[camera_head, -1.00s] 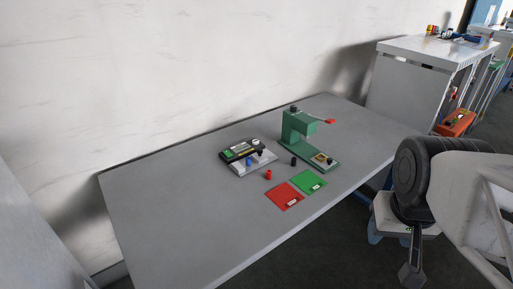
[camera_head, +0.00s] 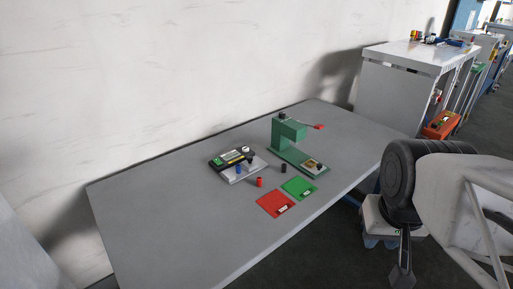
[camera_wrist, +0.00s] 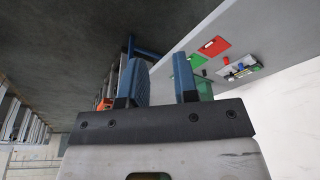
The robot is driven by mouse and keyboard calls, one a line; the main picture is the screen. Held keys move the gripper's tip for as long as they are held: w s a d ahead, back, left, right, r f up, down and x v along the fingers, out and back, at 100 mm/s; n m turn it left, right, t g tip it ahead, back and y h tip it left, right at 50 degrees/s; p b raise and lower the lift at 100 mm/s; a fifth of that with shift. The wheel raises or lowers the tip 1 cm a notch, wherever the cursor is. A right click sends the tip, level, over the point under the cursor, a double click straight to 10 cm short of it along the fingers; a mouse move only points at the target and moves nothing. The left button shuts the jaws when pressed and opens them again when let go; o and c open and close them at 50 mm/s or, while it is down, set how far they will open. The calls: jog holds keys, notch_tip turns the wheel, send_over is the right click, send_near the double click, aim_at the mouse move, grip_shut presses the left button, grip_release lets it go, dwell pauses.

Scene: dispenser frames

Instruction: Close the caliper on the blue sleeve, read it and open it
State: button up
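The caliper (camera_head: 228,158), a dark device with a small display, lies on the grey table beside a light grey block. The blue sleeve (camera_head: 239,168) stands at that block, close to the caliper; whether the jaws touch it is too small to tell. The caliper set also shows small at the right of the wrist view (camera_wrist: 243,70). My gripper (camera_wrist: 160,82) has its two blue fingers apart with nothing between them. In the head view my gripper (camera_head: 401,270) hangs off the table's front right side, well away from the caliper. The display reading is not legible.
A red sleeve (camera_head: 259,182) and a black sleeve (camera_head: 283,168) stand on the table (camera_head: 170,220). A red mat (camera_head: 272,203) and a green mat (camera_head: 297,187) lie in front. A green press (camera_head: 291,135) with a red-tipped lever stands behind. The table's left part is clear.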

jog(key=shift+w+a+r, duration=0.1)
jog(key=shift+w+r, duration=0.2)
jog(key=shift+w, duration=0.25)
grip_shut()
jog(key=w+a+r+m+g, duration=0.1)
jog(key=w+a+r, duration=0.15)
jog(key=w, duration=0.95)
jog(key=w+a+r+m+g+y, duration=0.1)
jog(key=w+a, duration=0.2)
jog(key=w, duration=0.9)
jog(key=w+a+r+m+g, duration=0.1)
jog(key=w+a, duration=0.2)
jog(key=w, duration=1)
jog(key=w+a+f+m+g, duration=0.1)
jog(key=w+a+f, duration=0.4)
jog(key=w, duration=0.5)
jog(key=w+a+f+m+g, duration=0.1)
jog(key=w+a+f, duration=0.4)
jog(key=w+f, duration=0.4)
jog(key=w+a+f+g+y, duration=0.1)
jog(key=w+a+f, duration=0.5)
jog(key=w, duration=0.6)
jog(key=shift+w+f+m, duration=0.15)
jog(key=shift+f+m, duration=0.25)
jog(key=shift+f, duration=0.55)
jog(key=shift+a, duration=0.1)
